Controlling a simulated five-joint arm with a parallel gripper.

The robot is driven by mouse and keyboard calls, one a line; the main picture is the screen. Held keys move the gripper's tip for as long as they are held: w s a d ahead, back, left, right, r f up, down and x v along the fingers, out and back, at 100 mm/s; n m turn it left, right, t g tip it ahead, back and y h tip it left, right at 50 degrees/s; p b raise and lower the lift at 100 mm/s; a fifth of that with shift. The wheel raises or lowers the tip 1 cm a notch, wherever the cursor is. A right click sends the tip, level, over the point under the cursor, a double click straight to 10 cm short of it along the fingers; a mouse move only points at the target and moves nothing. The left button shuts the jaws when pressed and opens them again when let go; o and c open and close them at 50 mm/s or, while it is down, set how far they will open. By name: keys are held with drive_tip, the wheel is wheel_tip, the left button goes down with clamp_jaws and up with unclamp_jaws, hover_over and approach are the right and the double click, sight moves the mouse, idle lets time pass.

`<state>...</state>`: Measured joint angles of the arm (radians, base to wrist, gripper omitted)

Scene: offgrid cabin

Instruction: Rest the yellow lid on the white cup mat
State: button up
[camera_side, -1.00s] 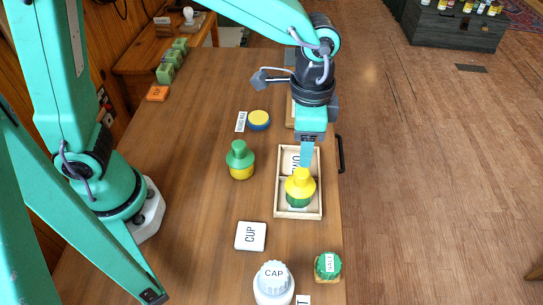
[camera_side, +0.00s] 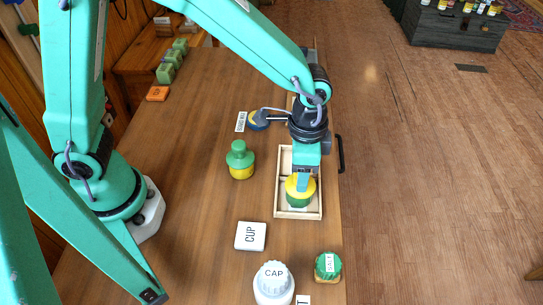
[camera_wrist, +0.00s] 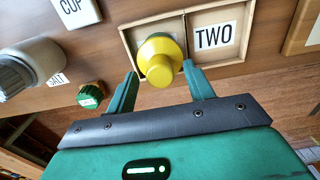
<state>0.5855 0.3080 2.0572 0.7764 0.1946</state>
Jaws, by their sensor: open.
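The yellow lid (camera_side: 292,186), with a raised knob, sits on a green jar (camera_side: 300,199) in the near compartment of a wooden tray (camera_side: 279,212). In the wrist view the lid (camera_wrist: 160,62) lies between the two fingertips. My gripper (camera_wrist: 160,70) is open, one finger on each side of the knob; I cannot tell whether either touches it. In the side view my gripper (camera_side: 303,188) hides part of the lid. The white cup mat (camera_side: 251,236), marked CUP, lies bare on the table left of and nearer than the tray. Its corner shows in the wrist view (camera_wrist: 78,12).
A green-lidded yellow jar (camera_side: 240,162) stands left of the tray. A white CAP jar (camera_side: 273,284) and a green SALT jar (camera_side: 327,266) stand at the near end. A round blue-and-yellow item (camera_side: 257,121) is farther back. The table's left middle is clear.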

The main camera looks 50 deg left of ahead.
drive_tip(key=shift+c, duration=0.4)
drive_tip(key=c, duration=1)
drive_tip(key=shift+r, duration=0.9)
drive_tip(key=shift+r, duration=1.6)
